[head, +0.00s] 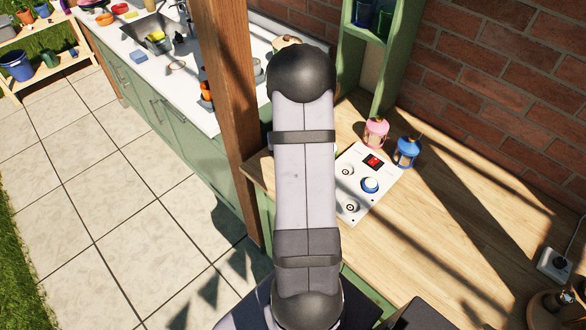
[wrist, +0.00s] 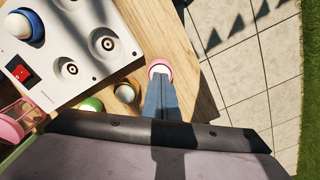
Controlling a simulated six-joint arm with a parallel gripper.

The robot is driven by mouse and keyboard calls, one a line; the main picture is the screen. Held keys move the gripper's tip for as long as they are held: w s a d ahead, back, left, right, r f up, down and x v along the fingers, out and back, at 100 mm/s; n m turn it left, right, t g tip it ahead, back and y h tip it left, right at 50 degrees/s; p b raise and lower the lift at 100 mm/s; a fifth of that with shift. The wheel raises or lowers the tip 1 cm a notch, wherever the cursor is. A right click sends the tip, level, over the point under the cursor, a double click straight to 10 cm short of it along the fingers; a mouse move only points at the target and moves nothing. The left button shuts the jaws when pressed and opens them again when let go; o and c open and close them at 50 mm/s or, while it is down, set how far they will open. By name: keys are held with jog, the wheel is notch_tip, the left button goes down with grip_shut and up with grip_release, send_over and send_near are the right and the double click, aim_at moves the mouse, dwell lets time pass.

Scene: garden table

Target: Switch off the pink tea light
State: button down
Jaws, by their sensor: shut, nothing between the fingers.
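The pink tea light (wrist: 160,66), a small pink ring with a pale centre, sits near the wooden tabletop's edge in the wrist view. My gripper (wrist: 160,78) is shut and empty, its blue-grey fingers together. Their tips overlap the near part of the pink tea light in the picture; I cannot tell whether they touch it. I cannot tell whether its pale centre is lit. In the head view my arm hides the gripper and the pink tea light.
A white panel (wrist: 85,65) with a red switch (wrist: 20,70) and a blue-ringed dome (wrist: 26,24) is left of my fingers. A green-ringed item (wrist: 91,104) and a brownish ball (wrist: 125,93) are close by. Pink (head: 376,133) and blue (head: 406,152) lanterns stand beside the panel.

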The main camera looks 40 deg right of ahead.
notch_tip(320, 180, up, 8)
jog(key=p, duration=0.6)
jog(key=shift+f, duration=0.15)
jog(key=s+a+g+y, duration=0.2)
jog(key=s+a, duration=0.9)
jog(key=a, duration=0.3)
jog(key=w+a+r+n+t+h+b, duration=0.1)
jog(key=a+r+n, duration=0.1)
jog(key=a+n, duration=0.35)
jog(key=w+a+r+n+t+h+b, duration=0.1)
jog(key=a+r+n+b, duration=0.15)
jog(key=a, duration=0.65)
notch_tip(320, 180, down, 46)
jog(key=b, duration=4.5)
jog(key=shift+m, duration=0.3)
